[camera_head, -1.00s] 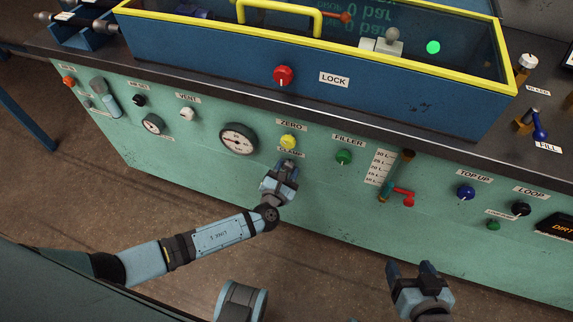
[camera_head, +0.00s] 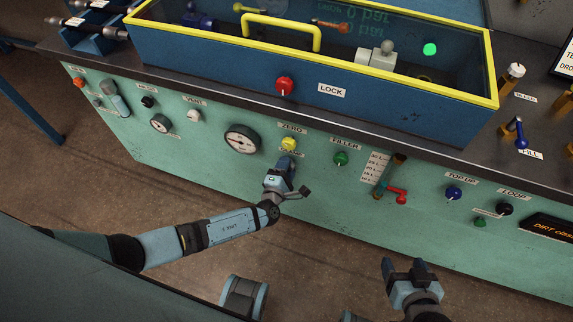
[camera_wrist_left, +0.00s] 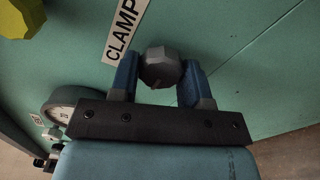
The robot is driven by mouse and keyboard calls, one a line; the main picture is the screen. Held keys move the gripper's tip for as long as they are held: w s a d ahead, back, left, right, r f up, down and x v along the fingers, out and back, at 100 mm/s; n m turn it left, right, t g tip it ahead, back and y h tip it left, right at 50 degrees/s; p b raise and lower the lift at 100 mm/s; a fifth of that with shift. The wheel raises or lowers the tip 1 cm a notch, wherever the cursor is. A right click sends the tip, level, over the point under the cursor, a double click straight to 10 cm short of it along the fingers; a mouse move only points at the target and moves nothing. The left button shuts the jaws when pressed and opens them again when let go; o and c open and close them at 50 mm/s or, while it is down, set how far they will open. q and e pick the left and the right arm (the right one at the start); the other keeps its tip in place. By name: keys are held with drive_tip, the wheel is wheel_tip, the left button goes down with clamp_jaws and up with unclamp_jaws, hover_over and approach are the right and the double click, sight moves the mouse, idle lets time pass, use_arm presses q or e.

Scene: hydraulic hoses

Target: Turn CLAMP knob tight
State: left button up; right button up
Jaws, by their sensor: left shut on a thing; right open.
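The CLAMP knob (camera_wrist_left: 160,68) is a dark grey faceted knob on the green panel, beside its white CLAMP label (camera_wrist_left: 125,32) in the left wrist view. My left gripper (camera_wrist_left: 158,82) has its two blue fingers shut on the knob, one on each side. In the head view my left gripper (camera_head: 285,168) reaches the panel just below the yellow ZERO knob (camera_head: 289,144) and hides the CLAMP knob. My right gripper (camera_head: 402,268) is open and empty, in front of the panel at the lower right.
A round gauge (camera_head: 242,139) sits left of the ZERO knob, a green FILLER knob (camera_head: 340,158) to its right. A red-handled valve (camera_head: 397,196) is further right. Above stands the blue bin (camera_head: 220,70) with a red LOCK knob (camera_head: 285,86). The panel's lower part is bare.

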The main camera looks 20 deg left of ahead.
use_arm(q)
drive_tip(key=shift+w+r+m, duration=0.1)
drive_tip(key=shift+m, duration=0.5)
drive_tip(key=o, duration=0.9)
